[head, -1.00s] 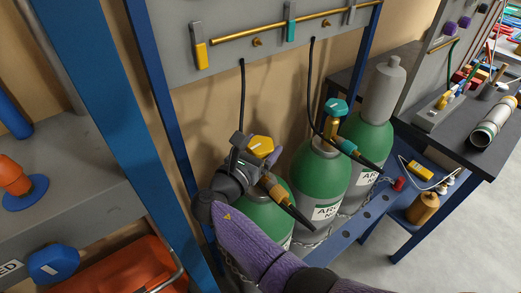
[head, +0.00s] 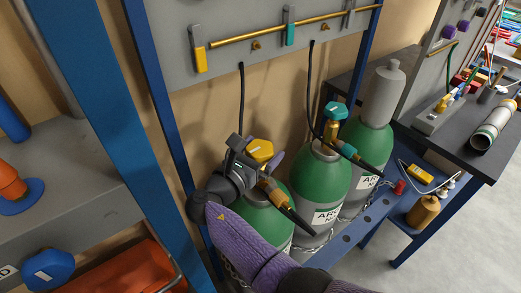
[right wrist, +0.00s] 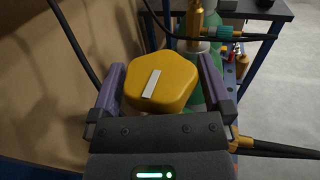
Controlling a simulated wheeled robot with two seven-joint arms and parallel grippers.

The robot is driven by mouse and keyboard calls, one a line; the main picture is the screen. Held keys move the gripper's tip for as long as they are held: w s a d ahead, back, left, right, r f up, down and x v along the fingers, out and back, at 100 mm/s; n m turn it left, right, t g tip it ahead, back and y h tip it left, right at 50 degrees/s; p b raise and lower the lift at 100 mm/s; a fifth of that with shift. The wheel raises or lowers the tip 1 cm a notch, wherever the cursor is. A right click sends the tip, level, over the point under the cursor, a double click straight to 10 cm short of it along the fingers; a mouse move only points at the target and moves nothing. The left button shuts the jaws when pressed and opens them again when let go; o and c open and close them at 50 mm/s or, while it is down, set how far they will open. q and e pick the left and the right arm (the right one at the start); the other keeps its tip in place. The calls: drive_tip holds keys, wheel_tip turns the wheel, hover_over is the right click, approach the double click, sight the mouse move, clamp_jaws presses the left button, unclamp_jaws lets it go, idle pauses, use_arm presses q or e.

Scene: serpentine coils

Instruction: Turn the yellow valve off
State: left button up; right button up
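The yellow valve (head: 260,150) is a lobed knob on top of the leftmost green cylinder (head: 263,224). In the right wrist view the yellow valve (right wrist: 160,82) has a white stripe across its top. My right gripper (head: 257,157) is at the valve; in the right wrist view its purple fingers (right wrist: 162,75) stand wide apart, one on each side of the knob. They look open; whether either finger touches the knob is unclear. My left gripper is not in view.
Two more green cylinders stand to the right, the middle one with a teal valve (head: 336,111). Black hoses (head: 241,100) hang from the panel (head: 260,75) above. A blue post (head: 115,110) stands at left. A dark bench (head: 458,145) is at right.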

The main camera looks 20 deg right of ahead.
sight(261, 147)
wheel_tip(261, 147, up, 10)
drive_tip(key=p, duration=0.4)
drive_tip(key=shift+f, duration=0.1)
